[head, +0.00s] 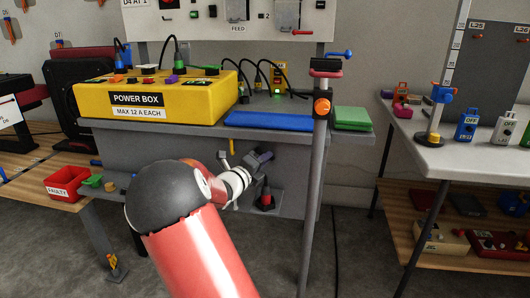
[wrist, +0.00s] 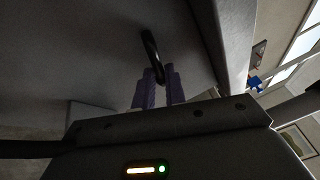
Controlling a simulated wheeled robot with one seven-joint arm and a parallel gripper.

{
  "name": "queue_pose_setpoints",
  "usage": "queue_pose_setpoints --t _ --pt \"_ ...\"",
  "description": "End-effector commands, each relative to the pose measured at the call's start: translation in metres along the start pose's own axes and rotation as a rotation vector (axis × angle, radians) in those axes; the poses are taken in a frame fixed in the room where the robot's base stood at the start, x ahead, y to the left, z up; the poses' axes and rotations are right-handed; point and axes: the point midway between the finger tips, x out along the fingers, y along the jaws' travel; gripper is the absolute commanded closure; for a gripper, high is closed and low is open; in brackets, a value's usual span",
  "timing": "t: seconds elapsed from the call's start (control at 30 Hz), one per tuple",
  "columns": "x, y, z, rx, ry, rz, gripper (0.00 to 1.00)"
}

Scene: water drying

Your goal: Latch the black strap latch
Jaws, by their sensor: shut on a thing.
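The black strap latch (wrist: 152,55) shows in the wrist view as a dark, narrow loop against a grey surface. My gripper (wrist: 158,76) has its two purple-grey fingers shut on the lower end of the loop. In the head view my gripper (head: 264,156) is under the grey workbench (head: 290,134), small and partly in shadow. The strap cannot be made out there, and how its other end is fixed is unclear.
A yellow power box (head: 190,98), a blue mat (head: 267,121) and a green block (head: 352,118) are on the bench. A grey post (head: 316,190) stands right of my gripper. A red bin (head: 68,183) is at left, and a white table (head: 465,155) at right.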

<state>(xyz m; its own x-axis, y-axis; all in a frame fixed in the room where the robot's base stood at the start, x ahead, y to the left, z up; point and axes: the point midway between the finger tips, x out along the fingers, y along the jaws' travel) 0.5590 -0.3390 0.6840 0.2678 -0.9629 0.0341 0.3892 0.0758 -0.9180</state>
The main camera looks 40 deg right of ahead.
Motion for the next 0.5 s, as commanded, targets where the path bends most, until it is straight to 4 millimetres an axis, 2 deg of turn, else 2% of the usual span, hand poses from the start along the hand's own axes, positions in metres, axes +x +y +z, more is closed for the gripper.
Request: queue_pose_setpoints --t 0.5 --pt "-0.005 0.015 0.004 0.447 0.098 0.185 1.00"
